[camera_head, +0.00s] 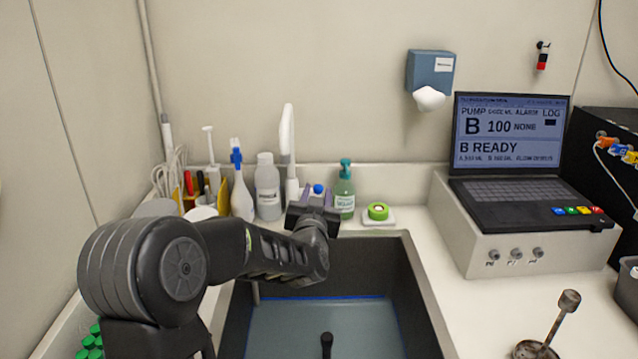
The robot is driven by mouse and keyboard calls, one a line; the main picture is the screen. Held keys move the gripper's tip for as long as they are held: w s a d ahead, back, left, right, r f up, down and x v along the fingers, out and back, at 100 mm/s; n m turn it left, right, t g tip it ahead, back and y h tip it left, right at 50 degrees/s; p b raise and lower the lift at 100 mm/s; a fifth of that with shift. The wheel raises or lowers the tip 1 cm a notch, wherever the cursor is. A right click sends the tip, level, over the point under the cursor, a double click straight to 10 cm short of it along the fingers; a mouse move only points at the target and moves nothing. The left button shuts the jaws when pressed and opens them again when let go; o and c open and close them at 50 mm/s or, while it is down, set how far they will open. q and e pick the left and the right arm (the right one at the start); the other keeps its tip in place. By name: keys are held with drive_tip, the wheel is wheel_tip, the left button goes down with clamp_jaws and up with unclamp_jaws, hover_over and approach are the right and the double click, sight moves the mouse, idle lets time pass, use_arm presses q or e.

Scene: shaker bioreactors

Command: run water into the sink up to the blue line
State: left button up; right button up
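The sink (425,290) is a dark grey basin at the lower middle. A blue line (345,297) runs along its inner walls. A flat grey-blue surface (290,325) lies just below the line at the back; I cannot tell whether it is water or bare floor. A small dark upright piece (326,343) stands in the basin. My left gripper (318,195) is behind the sink's back rim, its fingers on either side of a blue-topped knob (318,188). Whether they touch it is unclear. A tall white piece (288,145) stands behind. My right gripper is out of view.
A green soap bottle (345,192) and a green round item (378,211) stand right of my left gripper. Several bottles (267,190) crowd its left. A laptop (515,150) sits on a box at right. A metal stand (545,340) is at lower right.

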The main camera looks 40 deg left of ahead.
use_arm(q)
drive_tip(key=x, duration=0.5)
drive_tip(key=shift+w+a+p, duration=0.1)
drive_tip(key=shift+w+p, duration=0.05)
drive_tip(key=shift+p, duration=0.25)
clamp_jaws()
idle(1.0)
